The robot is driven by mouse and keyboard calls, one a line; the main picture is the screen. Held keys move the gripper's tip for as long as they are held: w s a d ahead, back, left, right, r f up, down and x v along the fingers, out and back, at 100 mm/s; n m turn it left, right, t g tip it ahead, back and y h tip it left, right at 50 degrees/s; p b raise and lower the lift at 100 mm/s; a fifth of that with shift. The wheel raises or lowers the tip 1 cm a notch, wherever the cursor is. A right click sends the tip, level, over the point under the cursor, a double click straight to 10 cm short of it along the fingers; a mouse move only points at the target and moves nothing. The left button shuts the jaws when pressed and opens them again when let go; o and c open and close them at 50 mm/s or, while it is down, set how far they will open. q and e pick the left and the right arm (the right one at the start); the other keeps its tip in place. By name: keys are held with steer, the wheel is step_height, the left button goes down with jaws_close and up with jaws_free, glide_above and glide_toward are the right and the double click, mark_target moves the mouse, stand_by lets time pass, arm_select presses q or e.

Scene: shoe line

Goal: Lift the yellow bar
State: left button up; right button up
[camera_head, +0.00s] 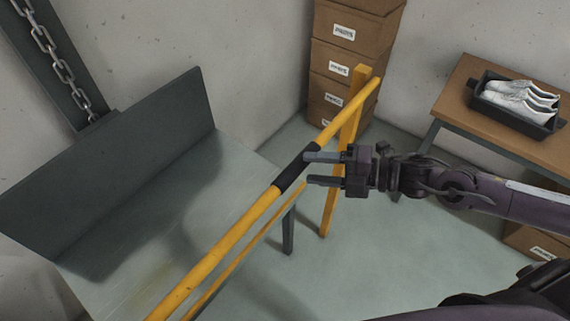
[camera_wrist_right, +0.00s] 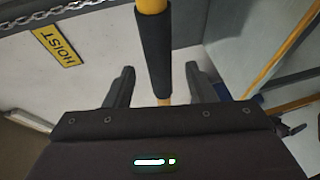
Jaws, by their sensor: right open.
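The yellow bar (camera_head: 235,232) runs diagonally in the head view from the bottom left to a yellow post (camera_head: 346,150) near the boxes. A black grip sleeve (camera_head: 295,170) wraps part of it. My right gripper (camera_head: 308,169) is open with its fingertips at the black sleeve, pointing left. In the right wrist view the sleeve (camera_wrist_right: 153,55) and the bar run between the two open fingers of the right gripper (camera_wrist_right: 160,85). I cannot tell whether the fingers touch the bar. My left gripper is not in view.
A grey metal bench (camera_head: 150,235) with a raised back stands left of the bar. A chain (camera_head: 52,50) hangs at the upper left. Stacked cardboard boxes (camera_head: 345,62) stand at the back. A wooden table (camera_head: 455,95) at the right bears a black tray (camera_head: 484,101) of white shoes (camera_head: 518,98).

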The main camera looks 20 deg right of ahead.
mark_target(305, 167)
steer(key=x, duration=0.5)
steer(key=shift+w+a+r, duration=0.1)
steer(key=shift+w+a, duration=0.1)
steer(key=shift+a, duration=0.05)
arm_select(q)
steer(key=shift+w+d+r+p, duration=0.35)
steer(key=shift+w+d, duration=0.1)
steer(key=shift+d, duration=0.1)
arm_select(e)
steer(key=shift+w+a+f, duration=0.25)
steer(key=shift+a, duration=0.25)
steer(key=shift+c, duration=0.5)
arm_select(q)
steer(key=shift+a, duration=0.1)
arm_select(e)
jaws_close()
